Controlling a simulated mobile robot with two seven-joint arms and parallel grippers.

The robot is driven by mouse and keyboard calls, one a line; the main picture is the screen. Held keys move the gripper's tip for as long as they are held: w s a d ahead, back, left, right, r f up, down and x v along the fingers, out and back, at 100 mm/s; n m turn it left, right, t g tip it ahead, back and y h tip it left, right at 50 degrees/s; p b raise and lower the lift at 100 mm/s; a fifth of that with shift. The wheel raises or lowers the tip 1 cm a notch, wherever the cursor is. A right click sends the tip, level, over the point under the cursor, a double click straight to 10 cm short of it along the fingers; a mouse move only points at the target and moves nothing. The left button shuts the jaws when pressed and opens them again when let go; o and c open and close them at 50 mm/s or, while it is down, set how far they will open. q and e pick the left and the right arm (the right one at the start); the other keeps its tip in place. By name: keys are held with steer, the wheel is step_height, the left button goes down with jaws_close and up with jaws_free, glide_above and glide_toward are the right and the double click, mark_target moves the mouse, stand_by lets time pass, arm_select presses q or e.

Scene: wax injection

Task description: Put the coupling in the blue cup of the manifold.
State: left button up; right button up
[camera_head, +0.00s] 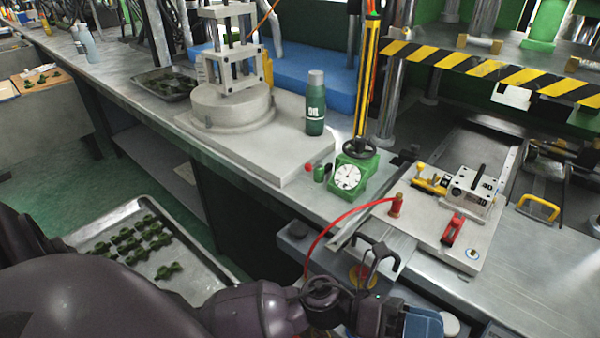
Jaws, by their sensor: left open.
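My left gripper (377,252) is at the lower middle, its dark fingers apart with nothing visible between them. It is in front of the injection bench's near edge. A brass and red fitting (396,206), which may be the coupling, stands upright on the pale plate beyond the gripper. A thin red hose (335,222) curves from it down behind my wrist. A yellow-orange round part (362,277) shows just under the gripper, partly hidden. A blue part (424,323) is at the bottom edge beside my wrist; I cannot tell whether it is the manifold's blue cup. My right gripper is out of view.
A green dial gauge (352,176) and a green oil bottle (315,105) stand on the bench. A red clamp (452,230) is on the plate at right. A metal tray (209,265) of green pieces lies at lower left. A striped bar (490,70) crosses the upper right.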

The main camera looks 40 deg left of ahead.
arm_select(q)
steer(key=w+a+f+n+t+y, duration=0.1)
steer(key=a+f+n+t+y, duration=0.55)
steer(key=n, duration=0.75)
steer(key=w+a+f+n+t+y, duration=0.2)
steer(key=a+f+n+t+y, duration=0.25)
steer(key=a+n+y, duration=0.7)
steer(key=s+a+f+n+g+y, duration=0.1)
steer(key=s+a+f+n+g, duration=0.1)
steer(key=s+f+n, duration=0.3)
steer(key=s+a+f+n+g+y, duration=0.1)
steer(key=s+a+f+n+g, duration=0.2)
steer(key=n, duration=0.6)
steer(key=s+a+f, duration=0.2)
steer(key=s+f, duration=0.1)
steer(key=f, duration=0.1)
steer(key=shift+s+a+f+n, duration=0.15)
steer(key=shift+a+f+n, duration=0.1)
steer(key=shift+n, duration=0.1)
